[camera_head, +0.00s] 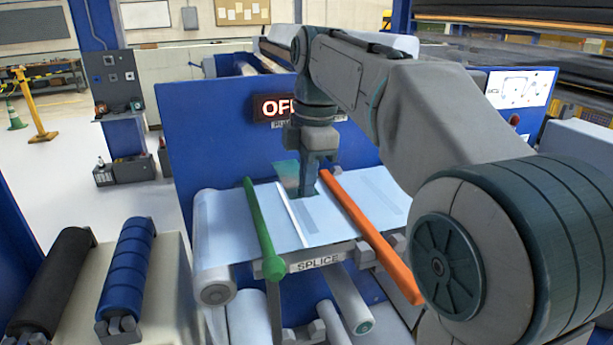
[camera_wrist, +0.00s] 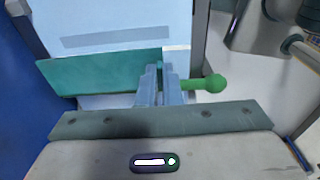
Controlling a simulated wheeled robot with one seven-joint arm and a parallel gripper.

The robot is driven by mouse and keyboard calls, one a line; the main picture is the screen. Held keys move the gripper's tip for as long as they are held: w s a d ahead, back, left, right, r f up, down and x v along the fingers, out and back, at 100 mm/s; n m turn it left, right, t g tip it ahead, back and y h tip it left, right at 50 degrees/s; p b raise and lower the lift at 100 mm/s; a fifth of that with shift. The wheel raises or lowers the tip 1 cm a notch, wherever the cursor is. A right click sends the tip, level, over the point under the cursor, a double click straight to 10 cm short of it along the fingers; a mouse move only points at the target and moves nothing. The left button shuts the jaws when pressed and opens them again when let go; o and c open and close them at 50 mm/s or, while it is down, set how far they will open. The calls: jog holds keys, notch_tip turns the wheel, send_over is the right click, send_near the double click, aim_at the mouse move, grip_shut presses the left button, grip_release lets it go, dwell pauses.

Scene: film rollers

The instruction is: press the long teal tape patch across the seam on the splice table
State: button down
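The long teal tape patch (camera_head: 286,174) is at the back of the splice table (camera_head: 222,247), near the far end of the thin white seam strip (camera_head: 292,212). My gripper (camera_head: 309,190) points down over the table between the green bar (camera_head: 256,215) and the orange bar (camera_head: 372,236). In the wrist view, the fingers (camera_wrist: 158,76) are close together at the right end of the teal patch (camera_wrist: 95,73), and appear shut on it. The patch extends left from them. I cannot tell whether it touches the film. Part of the patch is hidden by the fingers.
Pale blue film with grey-blue rectangles covers the table. The green bar's end also shows in the wrist view (camera_wrist: 213,83). A blue panel (camera_head: 215,140) with a red-lit sign (camera_head: 274,107) stands behind. Black (camera_head: 50,275) and blue (camera_head: 128,265) rollers are at left.

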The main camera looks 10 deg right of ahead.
jog(key=b, duration=0.4)
send_over(307, 230)
notch_tip(307, 230, down, 5)
jog(key=shift+r, duration=0.1)
jog(key=shift+f+b, duration=0.75)
jog(key=shift+f, duration=0.55)
jog(key=shift+d+f, duration=0.1)
jog(key=shift+f, duration=0.2)
dwell(1.0)
jog(key=c, duration=1.5)
grip_release()
jog(key=shift+c, duration=0.2)
jog(key=o, duration=0.5)
jog(key=shift+r+p, duration=0.15)
jog(key=shift+p, duration=0.15)
jog(key=shift+r+p, duration=3.2)
jog(key=shift+r, duration=0.25)
